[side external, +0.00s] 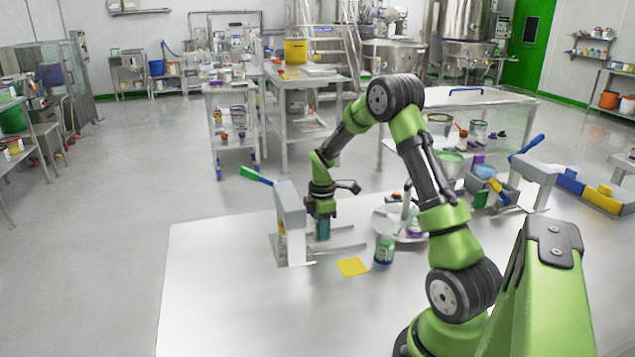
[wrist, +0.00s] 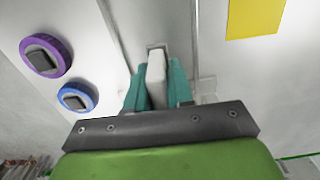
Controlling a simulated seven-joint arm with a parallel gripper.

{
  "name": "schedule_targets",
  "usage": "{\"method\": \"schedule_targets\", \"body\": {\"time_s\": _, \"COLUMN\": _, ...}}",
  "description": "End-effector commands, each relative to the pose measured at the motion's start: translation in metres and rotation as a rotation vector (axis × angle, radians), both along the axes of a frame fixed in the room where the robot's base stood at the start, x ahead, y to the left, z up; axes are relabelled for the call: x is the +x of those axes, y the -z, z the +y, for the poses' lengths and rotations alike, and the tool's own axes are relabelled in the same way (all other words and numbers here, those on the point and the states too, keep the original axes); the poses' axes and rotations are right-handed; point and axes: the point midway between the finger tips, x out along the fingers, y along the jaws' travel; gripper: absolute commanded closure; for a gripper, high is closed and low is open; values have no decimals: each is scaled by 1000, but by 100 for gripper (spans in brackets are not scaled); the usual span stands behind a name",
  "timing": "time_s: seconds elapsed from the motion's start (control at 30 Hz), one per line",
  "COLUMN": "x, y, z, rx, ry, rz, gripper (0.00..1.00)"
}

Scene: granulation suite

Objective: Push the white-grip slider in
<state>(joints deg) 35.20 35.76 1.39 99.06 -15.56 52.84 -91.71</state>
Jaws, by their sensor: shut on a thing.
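My gripper (side external: 322,229) is low over the white table, close against the right side of a grey upright fixture (side external: 289,210). In the wrist view, the teal fingers of my gripper (wrist: 157,86) are shut on the pale white grip (wrist: 156,66) of the slider, one finger on each side. The grip stands in front of a small grey slot or plate on the pale panel. In the side view, the grip is hidden by my gripper and the fixture. How far the slider sits in cannot be told.
A purple-ringed knob (wrist: 46,55) and a blue-ringed knob (wrist: 77,97) are left of the grip. A green-and-blue handle (side external: 256,175) sticks out from the fixture. A yellow sheet (side external: 353,267) and a jar (side external: 384,250) are nearby. The table's front left is clear.

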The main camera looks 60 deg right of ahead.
Motion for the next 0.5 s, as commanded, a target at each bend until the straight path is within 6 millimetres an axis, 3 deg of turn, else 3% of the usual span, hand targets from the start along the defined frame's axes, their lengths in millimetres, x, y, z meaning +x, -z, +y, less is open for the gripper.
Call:
{"method": "schedule_targets", "body": {"time_s": 0.1, "x": 6, "y": -1, "z": 6, "rx": 7, "ry": -5, "rz": -10, "gripper": 100}}
{"method": "schedule_targets", "body": {"time_s": 0.13, "x": 6, "y": -1, "z": 6, "rx": 8, "ry": -6, "rz": -11, "gripper": 74}}
{"method": "schedule_targets", "body": {"time_s": 0.23, "x": 5, "y": -1, "z": 5, "rx": 6, "ry": -5, "rz": -9, "gripper": 58}}
{"method": "schedule_targets", "body": {"time_s": 0.5, "x": 4, "y": -1, "z": 4, "rx": 4, "ry": -4, "rz": -7, "gripper": 57}}
